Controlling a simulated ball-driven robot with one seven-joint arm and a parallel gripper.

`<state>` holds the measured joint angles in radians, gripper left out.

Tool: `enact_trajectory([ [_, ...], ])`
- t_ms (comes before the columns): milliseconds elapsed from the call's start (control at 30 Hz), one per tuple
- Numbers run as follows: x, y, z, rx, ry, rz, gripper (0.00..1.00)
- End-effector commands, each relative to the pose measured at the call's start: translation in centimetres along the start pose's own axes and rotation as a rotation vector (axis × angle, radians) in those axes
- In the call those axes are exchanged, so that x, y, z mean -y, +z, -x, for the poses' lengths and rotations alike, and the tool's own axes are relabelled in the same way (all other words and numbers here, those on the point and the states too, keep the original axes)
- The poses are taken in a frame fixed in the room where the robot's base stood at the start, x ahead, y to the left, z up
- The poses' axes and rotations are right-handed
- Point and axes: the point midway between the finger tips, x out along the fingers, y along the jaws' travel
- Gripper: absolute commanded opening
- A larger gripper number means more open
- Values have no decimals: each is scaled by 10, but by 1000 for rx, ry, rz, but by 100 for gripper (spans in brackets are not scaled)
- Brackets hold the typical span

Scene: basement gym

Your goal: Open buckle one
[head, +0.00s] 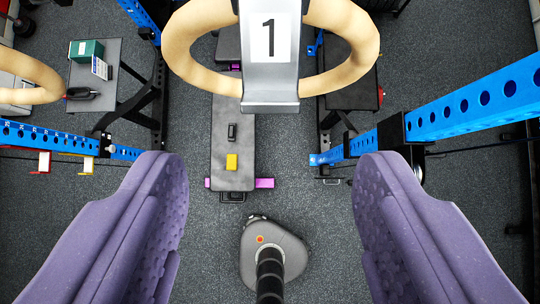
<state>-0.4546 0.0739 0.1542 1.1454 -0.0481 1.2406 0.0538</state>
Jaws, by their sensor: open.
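Buckle one (270,78) is a grey metal piece with a white label reading "1", at the top centre of the head view. Its upper end is cut off by the picture edge. A pale wooden ring (196,62) shows on both sides of it, passing behind the buckle. My gripper (272,165) has two purple, dimpled fingers, spread wide apart to the left and right below the buckle in the picture. Nothing is between the fingers, and they appear apart from the buckle.
Blue perforated rack beams (480,100) run in from the right, with another blue beam (50,137) at left. Part of a second wooden ring (28,72) shows at the left edge. Far below are a grey bench (232,165) with a yellow block (231,162) and a table (112,85).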

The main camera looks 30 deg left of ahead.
Motion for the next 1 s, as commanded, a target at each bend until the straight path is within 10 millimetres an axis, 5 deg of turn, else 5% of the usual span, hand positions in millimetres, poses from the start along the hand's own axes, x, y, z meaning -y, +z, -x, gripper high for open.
enact_trajectory([
  [267, -31, 40, -39, -71, 44, -44, 62],
  [500, -93, 114, -95, -227, 144, -127, 62],
  [1000, -203, 285, -173, -544, 388, -264, 62],
])
